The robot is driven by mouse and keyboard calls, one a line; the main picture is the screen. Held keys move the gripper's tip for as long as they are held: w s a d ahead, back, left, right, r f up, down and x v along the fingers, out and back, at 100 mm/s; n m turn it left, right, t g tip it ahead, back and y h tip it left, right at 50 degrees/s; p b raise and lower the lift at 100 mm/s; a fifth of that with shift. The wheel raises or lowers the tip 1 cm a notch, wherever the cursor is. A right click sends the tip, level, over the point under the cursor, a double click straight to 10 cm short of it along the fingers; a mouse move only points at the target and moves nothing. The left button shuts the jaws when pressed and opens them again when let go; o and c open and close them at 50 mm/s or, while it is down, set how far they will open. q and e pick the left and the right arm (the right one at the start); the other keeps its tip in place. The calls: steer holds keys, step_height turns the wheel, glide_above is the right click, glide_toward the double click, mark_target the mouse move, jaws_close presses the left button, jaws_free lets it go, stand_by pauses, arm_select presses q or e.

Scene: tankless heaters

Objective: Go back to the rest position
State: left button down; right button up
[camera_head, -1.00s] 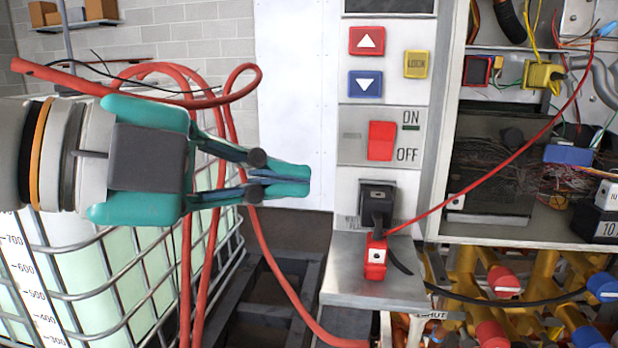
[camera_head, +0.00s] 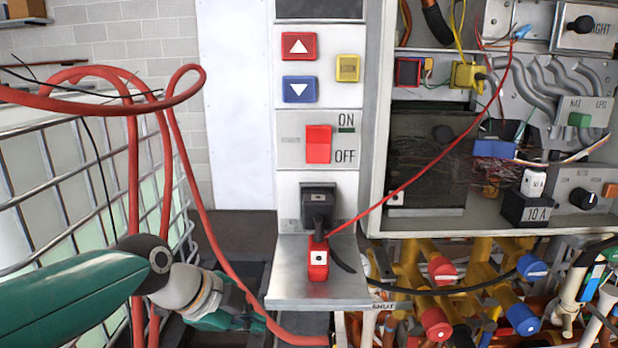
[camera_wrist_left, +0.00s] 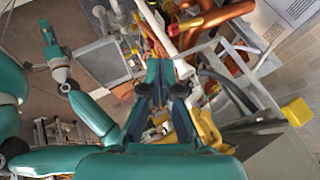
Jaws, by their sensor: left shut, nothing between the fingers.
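My left gripper (camera_head: 232,312) is low in the head view, left of the panel's metal shelf. It is teal, seen from behind its wrist, and its fingertips are hard to make out. In the left wrist view, its fingers (camera_wrist_left: 163,80) are together with nothing between them. It holds no object. A second teal arm of mine shows at the left of that view. Its end, which looks like my right gripper (camera_wrist_left: 68,87), is too small to read. The head view does not show my right arm.
The control panel (camera_head: 292,151) with its metal shelf (camera_head: 290,288) stands mid-view. A red hose (camera_head: 190,170) loops beside my left arm, in front of a caged tank (camera_head: 25,235). An open electrical cabinet (camera_head: 480,222) and yellow pipes with valves (camera_head: 410,290) are at right.

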arm_select(q)
steer(key=s+a+f+n+g+y, duration=0.1)
steer(key=s+a+f+n+g, duration=0.15)
steer(key=f, duration=1.05)
steer(key=s+a+f+n+g, duration=0.1)
steer(key=s+f+n+g, duration=0.15)
steer(key=f, duration=1.05)
steer(key=s+f+n, duration=1.6)
steer(key=f+n, duration=0.1)
steer(key=shift+s+d+t+p, duration=0.2)
steer(key=shift+d+t+p, duration=0.1)
steer(key=shift+d+p, duration=0.1)
